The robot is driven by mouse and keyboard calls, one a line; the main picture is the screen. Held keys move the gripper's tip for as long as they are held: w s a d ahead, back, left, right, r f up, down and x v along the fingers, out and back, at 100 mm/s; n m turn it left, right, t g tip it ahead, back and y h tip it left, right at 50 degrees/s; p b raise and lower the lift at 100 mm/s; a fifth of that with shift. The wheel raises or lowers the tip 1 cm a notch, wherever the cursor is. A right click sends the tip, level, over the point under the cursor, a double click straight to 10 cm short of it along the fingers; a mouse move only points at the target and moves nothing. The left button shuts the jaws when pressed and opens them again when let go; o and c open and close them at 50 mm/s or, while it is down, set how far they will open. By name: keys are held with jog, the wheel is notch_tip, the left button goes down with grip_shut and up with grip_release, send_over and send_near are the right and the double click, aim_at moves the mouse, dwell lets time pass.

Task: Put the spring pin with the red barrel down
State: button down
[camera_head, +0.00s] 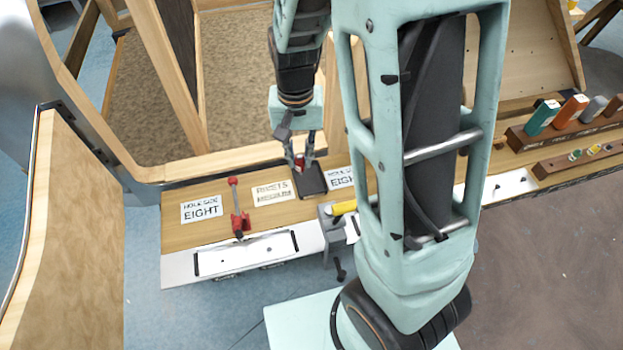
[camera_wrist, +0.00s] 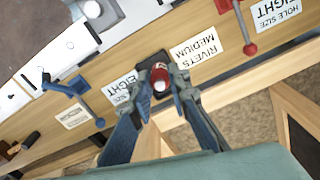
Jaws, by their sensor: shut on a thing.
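The spring pin with the red barrel (camera_wrist: 160,78) is between the fingertips of my gripper (camera_wrist: 157,90) in the wrist view. Its pale round end faces the camera. In the head view the red barrel (camera_head: 299,163) shows small between the fingers of my gripper (camera_head: 301,164). My gripper is shut on it, over a small dark tray (camera_head: 313,182) on the wooden bench. The dark tray (camera_wrist: 151,60) also shows behind the pin in the wrist view. I cannot tell whether the pin touches the tray.
A wooden rack (camera_head: 568,137) holds coloured bottles. Wooden frame beams rise behind the bench.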

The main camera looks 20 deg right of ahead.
jog(key=s+a+m, duration=0.2)
jog(key=s+m, duration=0.1)
jog(key=s, duration=0.3)
jog(key=shift+w+d+f+b, duration=0.1)
jog(key=shift+w+d+f, duration=0.85)
jog(key=shift+w+f, duration=1.25)
jog(key=shift+w+d+f+b, duration=0.15)
jog(key=shift+w+d+f, duration=0.85)
jog(key=shift+w+f, duration=1.2)
jog(key=shift+w+d+f+b, duration=0.1)
jog(key=shift+w+d+f, duration=0.85)
jog(key=shift+w+f, duration=1.25)
jog(key=shift+s+f, duration=0.25)
jog(key=shift+f, duration=0.05)
jog(key=shift+f, duration=0.15)
jog(key=c, duration=1.8)
grip_release()
